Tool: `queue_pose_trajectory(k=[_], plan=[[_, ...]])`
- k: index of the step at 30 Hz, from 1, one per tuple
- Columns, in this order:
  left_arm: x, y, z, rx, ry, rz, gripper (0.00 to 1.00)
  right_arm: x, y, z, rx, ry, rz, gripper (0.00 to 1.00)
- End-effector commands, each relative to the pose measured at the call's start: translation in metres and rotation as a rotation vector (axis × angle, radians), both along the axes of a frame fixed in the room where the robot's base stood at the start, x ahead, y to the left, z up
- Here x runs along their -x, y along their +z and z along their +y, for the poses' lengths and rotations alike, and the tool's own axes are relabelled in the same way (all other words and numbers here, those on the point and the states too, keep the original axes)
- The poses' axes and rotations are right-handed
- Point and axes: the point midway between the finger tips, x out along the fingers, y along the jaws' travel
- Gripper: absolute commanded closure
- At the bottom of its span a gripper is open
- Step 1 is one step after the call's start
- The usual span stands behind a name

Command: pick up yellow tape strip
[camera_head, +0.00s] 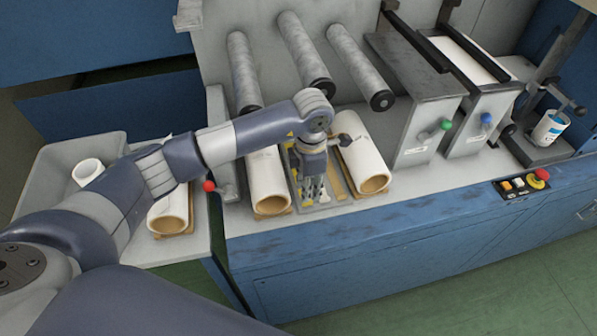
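My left gripper (313,190) points down over a small grey tray (296,196) on the machine's bench, between two white rolls. Small yellow bits show in and around the tray beside the gripper, but I cannot tell which is the yellow tape strip. The gripper and wrist hide most of the tray's inside. The fingers are too small and dark to tell whether they are open or shut, or hold anything. My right gripper is not in view.
White rolls (267,180) and (364,165) lie close on either side of the tray. Grey rollers (303,52) jut out above. A red-knobbed lever (209,186) stands at left. A control box with a yellow-red button (537,180) sits at the front edge.

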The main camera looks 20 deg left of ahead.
Motion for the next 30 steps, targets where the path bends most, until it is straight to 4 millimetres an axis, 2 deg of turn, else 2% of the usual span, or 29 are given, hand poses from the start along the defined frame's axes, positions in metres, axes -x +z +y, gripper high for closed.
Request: queue_pose_trajectory(k=[5,13,22,23,24,27,30], plan=[[0.001,-0.013,0.000,0.001,0.001,0.003,0.74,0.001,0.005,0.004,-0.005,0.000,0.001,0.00],[0.001,-0.052,-0.001,0.002,0.000,0.002,0.74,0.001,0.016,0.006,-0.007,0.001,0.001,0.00],[0.000,-0.060,-0.001,0.002,-0.001,-0.001,0.74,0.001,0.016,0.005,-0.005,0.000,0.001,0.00],[0.000,-0.060,-0.001,0.002,-0.001,-0.002,0.76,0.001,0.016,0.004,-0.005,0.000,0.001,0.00],[0.000,-0.060,-0.001,0.002,-0.001,-0.002,0.85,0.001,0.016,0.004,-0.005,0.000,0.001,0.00],[0.000,-0.059,-0.001,0.002,-0.001,-0.002,1.00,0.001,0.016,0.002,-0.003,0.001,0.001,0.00],[0.000,-0.059,-0.001,0.002,0.000,-0.002,1.00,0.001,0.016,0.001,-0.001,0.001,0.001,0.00]])
